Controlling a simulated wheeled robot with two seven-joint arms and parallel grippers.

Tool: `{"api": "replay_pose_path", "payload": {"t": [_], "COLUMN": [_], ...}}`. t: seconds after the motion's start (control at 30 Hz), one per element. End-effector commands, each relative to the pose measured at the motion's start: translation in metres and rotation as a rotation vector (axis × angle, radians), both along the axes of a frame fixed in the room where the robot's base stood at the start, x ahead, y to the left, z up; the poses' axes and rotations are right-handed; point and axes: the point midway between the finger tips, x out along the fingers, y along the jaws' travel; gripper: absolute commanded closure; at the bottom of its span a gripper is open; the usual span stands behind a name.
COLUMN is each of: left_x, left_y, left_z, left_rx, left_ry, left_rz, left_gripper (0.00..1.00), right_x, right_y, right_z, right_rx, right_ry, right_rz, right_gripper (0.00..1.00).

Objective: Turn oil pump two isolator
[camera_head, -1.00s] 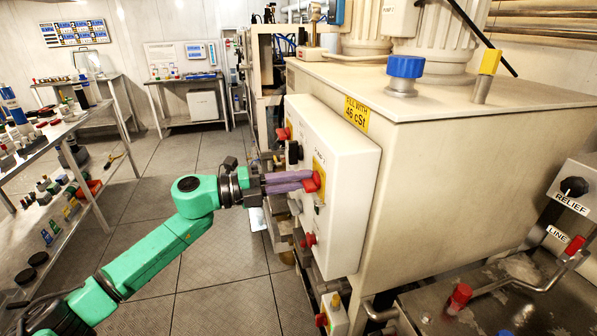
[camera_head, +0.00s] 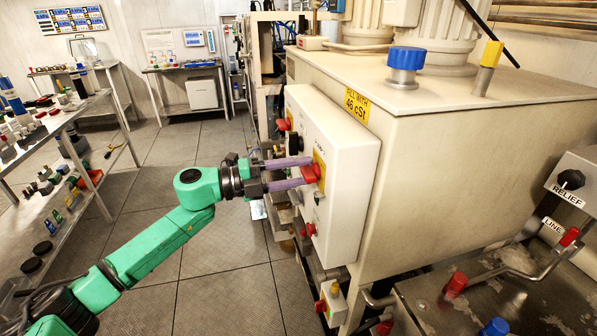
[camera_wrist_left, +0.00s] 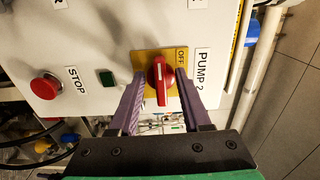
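The oil pump two isolator is a red rotary handle (camera_wrist_left: 160,88) with a white line, on a yellow plate (camera_wrist_left: 148,56) marked OFF, beside a PUMP 2 label (camera_wrist_left: 202,70). In the left wrist view its line runs nearly up and down. In the head view the red isolator (camera_head: 311,173) is on the side of the white control box (camera_head: 343,180), partly hidden by my fingers. My left gripper (camera_wrist_left: 160,76) is open, with one purple finger on each side of the handle and gaps visible. In the head view the left gripper (camera_head: 306,171) reaches in from the left. My right gripper is not in view.
A red stop button (camera_wrist_left: 45,86) and green button (camera_wrist_left: 107,78) are on the same panel. Another red knob (camera_head: 310,229) is lower on the box. A large beige tank (camera_head: 460,150) stands behind it. The floor (camera_head: 225,240) is clear; a shelf (camera_head: 60,130) stands left.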

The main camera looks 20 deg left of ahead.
Motion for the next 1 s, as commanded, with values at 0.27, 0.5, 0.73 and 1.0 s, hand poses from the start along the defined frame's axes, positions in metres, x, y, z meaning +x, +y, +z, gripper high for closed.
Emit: {"api": "replay_pose_path", "payload": {"t": [0.27,0.5,0.73,1.0], "left_x": [-0.001,-0.023,-0.052,-0.074], "left_y": [0.002,0.039,0.083,0.118], "left_z": [-0.001,-0.01,-0.009,-0.003], "left_rx": [0.001,0.004,0.001,-0.001], "left_ry": [-0.001,0.004,0.006,0.0], "left_rz": [0.001,0.004,0.002,0.0], "left_gripper": [0.53,0.53,0.53,0.53], "right_x": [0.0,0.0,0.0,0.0], "right_y": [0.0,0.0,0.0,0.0], "right_z": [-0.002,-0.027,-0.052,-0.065], "right_rx": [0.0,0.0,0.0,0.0], "right_ry": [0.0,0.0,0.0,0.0], "right_rz": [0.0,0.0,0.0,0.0], "right_gripper": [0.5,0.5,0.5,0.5]}}
